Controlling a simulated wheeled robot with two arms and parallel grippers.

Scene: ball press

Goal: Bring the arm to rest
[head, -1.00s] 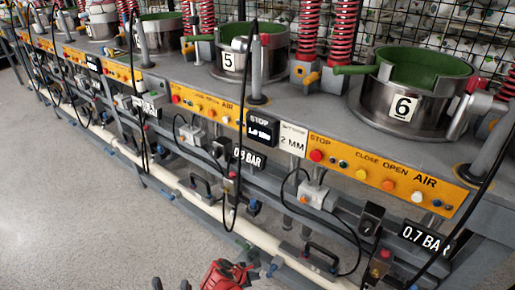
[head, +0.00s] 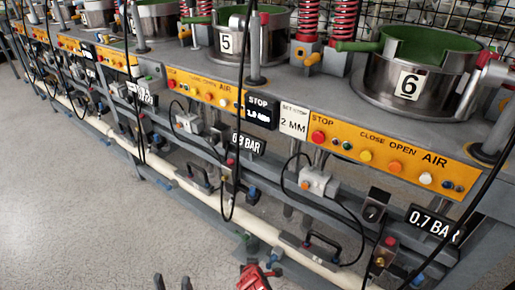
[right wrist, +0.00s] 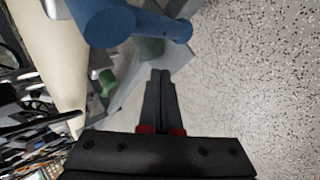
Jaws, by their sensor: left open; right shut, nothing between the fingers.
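In the head view only the tips of my left gripper (head: 172,283) show, at the bottom edge. The two dark fingertips stand apart with nothing between them, over the grey floor. In the right wrist view my right gripper (right wrist: 161,76) has its dark fingers together, with red parts at their bases and nothing held. It points toward the speckled floor, close to blue cylindrical parts (right wrist: 110,25) and a grey bracket. A red part (head: 253,278) shows at the bottom edge of the head view, cut off; I cannot tell what it belongs to.
A long grey bench (head: 320,85) holds the ball presses, including steel pots marked 5 (head: 226,43) and 6 (head: 408,85). Orange button panels (head: 390,155) run along its front. Black cables hang down, and a cream pipe (head: 265,230) runs low. The floor (head: 60,190) at left is clear.

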